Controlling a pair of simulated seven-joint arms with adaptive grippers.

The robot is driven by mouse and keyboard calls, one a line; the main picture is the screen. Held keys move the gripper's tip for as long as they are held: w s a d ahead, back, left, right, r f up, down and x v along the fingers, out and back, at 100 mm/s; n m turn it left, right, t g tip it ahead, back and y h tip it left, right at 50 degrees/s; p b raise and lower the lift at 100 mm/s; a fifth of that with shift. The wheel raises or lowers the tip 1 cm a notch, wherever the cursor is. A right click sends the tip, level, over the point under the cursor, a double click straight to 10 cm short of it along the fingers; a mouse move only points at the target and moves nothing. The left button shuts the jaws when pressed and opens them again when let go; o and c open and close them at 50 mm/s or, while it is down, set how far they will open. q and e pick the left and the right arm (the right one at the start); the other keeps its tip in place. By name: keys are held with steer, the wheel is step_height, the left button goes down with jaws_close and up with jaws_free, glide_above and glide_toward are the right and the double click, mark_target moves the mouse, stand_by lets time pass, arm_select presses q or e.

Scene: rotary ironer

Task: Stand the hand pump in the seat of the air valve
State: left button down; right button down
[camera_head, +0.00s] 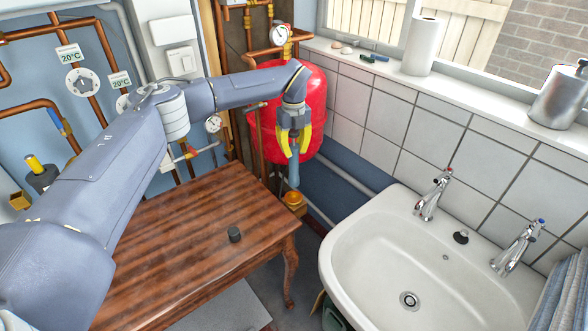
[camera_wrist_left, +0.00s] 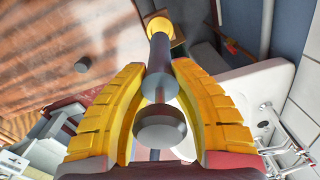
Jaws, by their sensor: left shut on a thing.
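The hand pump (camera_head: 293,170) is a slim blue-grey cylinder, close to upright. My left gripper (camera_head: 295,142) is shut on it, with yellow fingers on either side. In the left wrist view the pump (camera_wrist_left: 160,52) runs away from between the fingers (camera_wrist_left: 161,74), with a round grey end nearest the camera. The air valve's seat (camera_head: 295,198) is a small brass-coloured cup beyond the table's right edge. It also shows as a yellow ring (camera_wrist_left: 159,24) in the left wrist view. The pump's lower end is at the seat's mouth; I cannot tell whether it is inside. My right gripper is out of view.
A red tank (camera_head: 268,92) stands behind the gripper, with copper pipes and gauges around it. A wooden table (camera_head: 190,215) carries a small dark cylinder (camera_head: 234,234). A white sink (camera_head: 375,255) with taps is at the right. The tabletop is mostly clear.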

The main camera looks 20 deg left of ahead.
mark_target(294, 131)
arm_select(q)
steer(key=shift+f, duration=4.15)
steer(key=c, duration=1.2)
jaws_free()
step_height(294, 131, up, 12)
steer(key=shift+r, duration=0.1)
steer(key=shift+d, duration=0.1)
